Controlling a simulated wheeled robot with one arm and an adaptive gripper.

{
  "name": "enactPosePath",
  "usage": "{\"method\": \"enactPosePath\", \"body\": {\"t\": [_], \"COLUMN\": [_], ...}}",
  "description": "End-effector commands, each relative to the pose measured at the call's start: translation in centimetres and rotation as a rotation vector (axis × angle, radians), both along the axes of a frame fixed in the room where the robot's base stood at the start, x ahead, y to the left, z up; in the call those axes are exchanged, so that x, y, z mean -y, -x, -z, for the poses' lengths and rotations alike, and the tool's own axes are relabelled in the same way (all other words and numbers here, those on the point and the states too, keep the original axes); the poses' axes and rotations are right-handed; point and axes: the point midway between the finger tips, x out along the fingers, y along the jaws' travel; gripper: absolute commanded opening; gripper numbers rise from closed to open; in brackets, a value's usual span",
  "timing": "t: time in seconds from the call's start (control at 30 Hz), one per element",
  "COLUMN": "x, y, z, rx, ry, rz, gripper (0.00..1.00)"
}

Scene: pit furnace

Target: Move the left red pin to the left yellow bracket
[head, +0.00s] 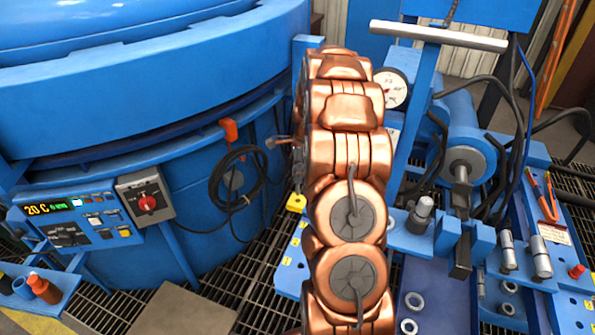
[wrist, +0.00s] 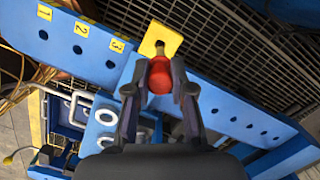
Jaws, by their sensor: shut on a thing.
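My gripper (wrist: 160,95) is shut on a red pin (wrist: 160,76), whose rounded red body sits between the two dark fingers in the wrist view. The pin's narrow dark end points at a yellow bracket (wrist: 161,38) and overlaps it in the picture. I cannot tell whether it is in the bracket or just in front of it. The yellow bracket also shows in the head view (head: 296,202), just left of my copper-coloured arm. My arm hides the held pin there.
A blue panel (wrist: 80,46) with holes and yellow number labels runs beside the bracket. Another red pin (head: 577,271) stands on the right-hand blue panel. The large blue furnace (head: 130,90) and its control box (head: 145,196) are at the left. A hydraulic cylinder (head: 468,150) stands right of my arm.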

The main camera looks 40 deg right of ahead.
Motion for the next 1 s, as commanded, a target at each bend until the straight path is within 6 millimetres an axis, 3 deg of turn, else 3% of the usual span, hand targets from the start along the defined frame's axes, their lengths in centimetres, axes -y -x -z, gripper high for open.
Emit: {"method": "enactPosePath", "body": {"t": [1.0], "x": [-0.1], "y": [0.1], "z": [5.8], "rx": [-0.003], "ry": [-0.002], "rz": [0.001], "gripper": [0.0]}}
